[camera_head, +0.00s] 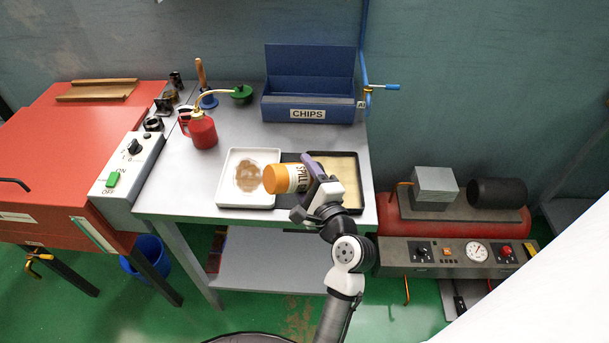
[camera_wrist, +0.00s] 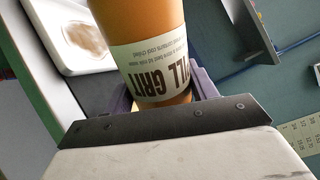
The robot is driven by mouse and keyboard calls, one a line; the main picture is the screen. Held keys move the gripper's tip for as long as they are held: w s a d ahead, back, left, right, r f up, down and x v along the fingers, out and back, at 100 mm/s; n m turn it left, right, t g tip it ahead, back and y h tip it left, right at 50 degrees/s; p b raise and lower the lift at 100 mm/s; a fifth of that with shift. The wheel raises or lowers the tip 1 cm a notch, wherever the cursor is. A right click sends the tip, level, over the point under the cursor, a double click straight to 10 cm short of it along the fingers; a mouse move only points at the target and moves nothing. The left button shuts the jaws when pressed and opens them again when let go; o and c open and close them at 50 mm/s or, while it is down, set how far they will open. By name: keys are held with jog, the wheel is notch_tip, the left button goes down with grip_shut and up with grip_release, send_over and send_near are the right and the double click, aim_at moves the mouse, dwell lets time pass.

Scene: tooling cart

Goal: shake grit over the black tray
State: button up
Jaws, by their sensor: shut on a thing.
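The grit shaker (camera_head: 284,179) is an orange cylinder with a pale label, partly readable as "SPILL GRIT" across the views. My gripper (camera_head: 316,180) is shut around its right part. The shaker lies tipped on its side, its orange end pointing left to the right edge of the white tray (camera_head: 228,196). The black tray (camera_head: 360,190) has a tan inside and sits to the right, partly hidden by the shaker and my gripper. In the wrist view the shaker (camera_wrist: 140,25) stands between my fingers (camera_wrist: 165,90). No falling grit shows.
Brown matter (camera_head: 248,176) lies in the white tray. A red oil can (camera_head: 201,131), a green-ended tool (camera_head: 241,92) and a blue CHIPS bin (camera_head: 310,108) stand behind. A grey switch box (camera_head: 126,166) is at left.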

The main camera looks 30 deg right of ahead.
dwell(0.4)
jog(key=shift+w+d, duration=0.4)
jog(key=shift+w, duration=0.25)
jog(key=shift+w+d, duration=0.35)
jog(key=shift+w, duration=0.3)
jog(key=shift+w+d, duration=0.4)
jog(key=shift+w, duration=0.25)
jog(key=shift+w+d, duration=0.1)
jog(key=shift+w+d, duration=0.35)
jog(key=shift+w, duration=0.3)
jog(key=shift+w+d, duration=0.35)
jog(key=shift+w, duration=0.25)
jog(key=shift+w+d, duration=0.35)
jog(key=shift+w, duration=0.3)
jog(key=shift+w+d, duration=0.4)
jog(key=shift+w, duration=0.25)
jog(key=shift+w+d, duration=0.35)
jog(key=shift+w, duration=0.3)
jog(key=shift+w+d, duration=0.4)
jog(key=shift+w, duration=0.25)
jog(key=s+r, duration=0.2)
jog(key=s, duration=0.6)
jog(key=shift+d, duration=0.2)
